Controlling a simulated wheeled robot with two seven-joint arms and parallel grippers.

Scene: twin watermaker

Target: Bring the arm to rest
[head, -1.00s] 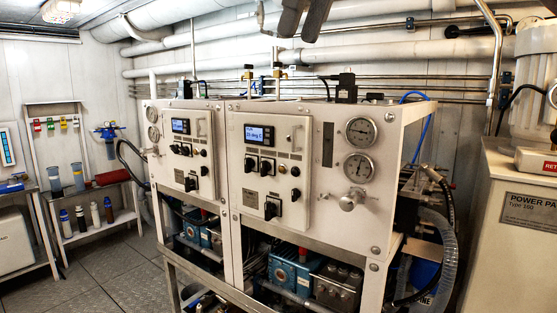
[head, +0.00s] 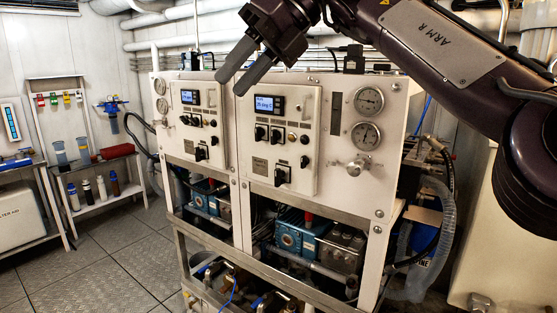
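My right arm (head: 440,45), dark purple and marked "ARM R", comes in from the upper right and reaches across to the top middle of the head view. Its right gripper (head: 231,84) points down and to the left in front of the upper part of the twin watermaker (head: 335,175). Its two dark fingers are apart, with a narrow gap and nothing between them. I cannot tell how far the fingertips are from the panel. My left gripper is not in view.
A shelf (head: 108,193) with bottles stands at the left. Pressure gauges (head: 369,101) and a knob (head: 359,167) stick out of the right panel. A clear hose (head: 440,235) hangs at its right side. The floor (head: 105,262) at the lower left is clear.

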